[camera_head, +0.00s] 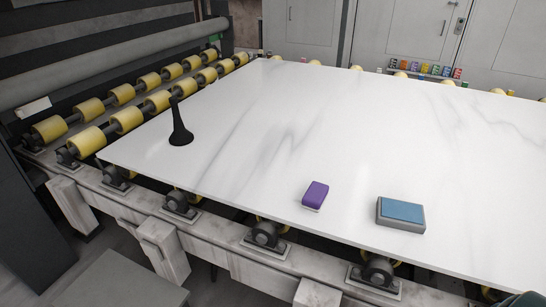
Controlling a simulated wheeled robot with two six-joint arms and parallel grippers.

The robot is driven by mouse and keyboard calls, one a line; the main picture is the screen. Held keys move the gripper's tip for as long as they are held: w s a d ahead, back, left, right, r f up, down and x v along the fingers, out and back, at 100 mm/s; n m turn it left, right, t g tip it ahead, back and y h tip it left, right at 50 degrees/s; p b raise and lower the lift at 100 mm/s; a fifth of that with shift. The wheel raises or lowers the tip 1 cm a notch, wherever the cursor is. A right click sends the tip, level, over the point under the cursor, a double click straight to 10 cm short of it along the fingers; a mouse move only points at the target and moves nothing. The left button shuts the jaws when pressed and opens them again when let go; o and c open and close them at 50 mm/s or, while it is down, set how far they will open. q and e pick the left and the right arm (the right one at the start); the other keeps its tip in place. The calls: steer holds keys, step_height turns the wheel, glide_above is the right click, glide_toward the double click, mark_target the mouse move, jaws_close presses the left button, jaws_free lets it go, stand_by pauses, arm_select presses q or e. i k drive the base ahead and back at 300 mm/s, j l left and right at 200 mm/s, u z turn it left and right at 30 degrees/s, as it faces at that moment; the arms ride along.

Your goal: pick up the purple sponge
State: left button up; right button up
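The purple sponge (315,195) lies on the white stone slab (260,140), close to its front edge and right of the picture's middle. It is a small block with a purple top and a thin pale layer at its base. Nothing touches it. Neither my left nor my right gripper can be made out in the head view. A dark shape cut off at the bottom right corner is too little shown to identify.
A grey block with a blue top (401,213) lies right of the sponge, apart from it. A black flared object (180,124) stands at the slab's left. Yellow rollers (126,119) line the left side. Small coloured items (424,69) sit behind the slab. The slab's middle is clear.

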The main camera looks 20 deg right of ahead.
mark_target(315, 196)
steer(key=z, duration=1.15)
